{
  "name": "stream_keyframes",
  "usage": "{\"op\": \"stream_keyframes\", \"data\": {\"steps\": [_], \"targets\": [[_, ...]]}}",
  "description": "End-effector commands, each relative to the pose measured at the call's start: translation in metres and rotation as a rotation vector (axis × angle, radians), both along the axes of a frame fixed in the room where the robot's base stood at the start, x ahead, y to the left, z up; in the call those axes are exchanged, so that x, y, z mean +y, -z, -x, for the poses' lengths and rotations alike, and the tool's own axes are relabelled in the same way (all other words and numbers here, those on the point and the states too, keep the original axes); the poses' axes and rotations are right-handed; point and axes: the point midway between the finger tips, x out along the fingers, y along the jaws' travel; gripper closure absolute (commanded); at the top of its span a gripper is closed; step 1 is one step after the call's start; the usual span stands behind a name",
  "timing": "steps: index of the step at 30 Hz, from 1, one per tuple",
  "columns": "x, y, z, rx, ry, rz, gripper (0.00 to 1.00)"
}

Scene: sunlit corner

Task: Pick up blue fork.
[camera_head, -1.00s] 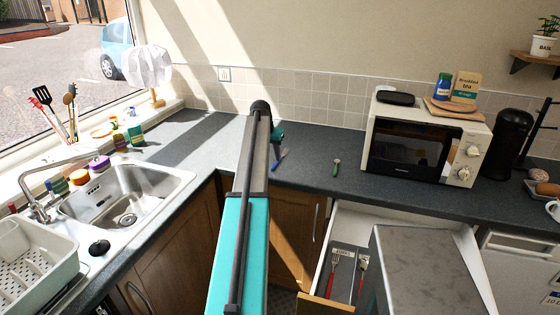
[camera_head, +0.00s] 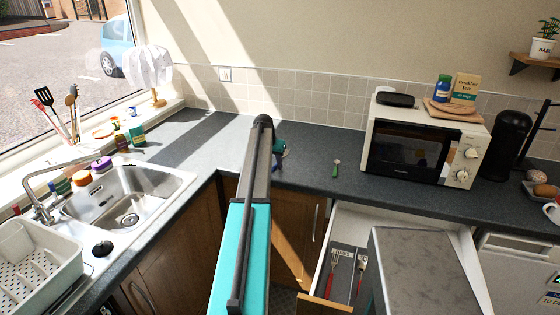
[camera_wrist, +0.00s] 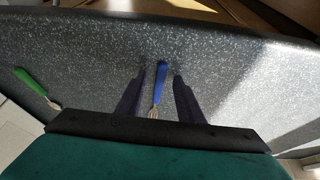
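The blue fork (camera_wrist: 160,82) lies on the dark speckled worktop in the wrist view, its blue handle pointing away and its metal tines near my gripper's base. My gripper (camera_wrist: 159,77) is open, with one dark finger on each side of the fork and a gap to both. I cannot tell how high the fingers are above the worktop.
A green-handled utensil (camera_head: 336,168) lies on the worktop to the right; it is at the left in the wrist view (camera_wrist: 31,83). A microwave (camera_head: 408,150) stands further right. An open drawer (camera_head: 326,302) with red-handled cutlery is below. The sink (camera_head: 150,180) is at left.

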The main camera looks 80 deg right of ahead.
Motion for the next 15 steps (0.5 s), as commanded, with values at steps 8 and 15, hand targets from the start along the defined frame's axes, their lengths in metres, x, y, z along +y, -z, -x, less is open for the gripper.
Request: {"op": "stream_keyframes", "data": {"steps": [8,15], "targets": [[0.0000,0.0006,-0.0002,0.000,0.000,0.000,0.66],[0.0001,0.0004,-0.0004,0.000,-0.001,0.000,0.66]]}}
